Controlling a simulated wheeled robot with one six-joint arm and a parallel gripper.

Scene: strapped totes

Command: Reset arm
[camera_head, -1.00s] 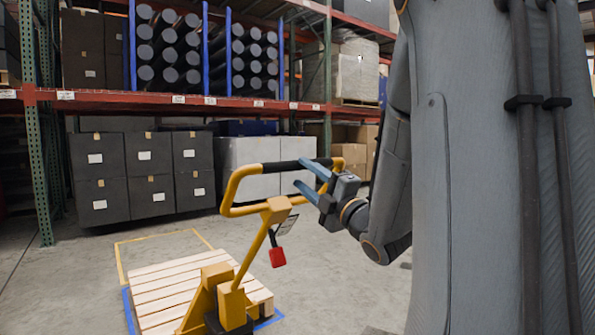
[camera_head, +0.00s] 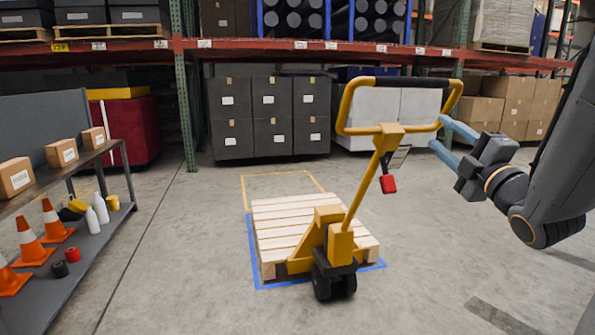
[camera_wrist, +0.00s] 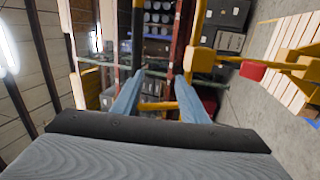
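In the wrist view, the spread fingers (camera_wrist: 153,92) point towards the handle bar (camera_wrist: 196,38) and the shelving behind.
A shelf (camera_head: 98,160) at the left holds small boxes and traffic cones (camera_head: 54,225). Black boxes (camera_head: 272,108) stand under the red rack beam (camera_head: 330,57). Blue floor tape (camera_head: 253,270) edges the pallet. Bare concrete floor is free in front and at the right.

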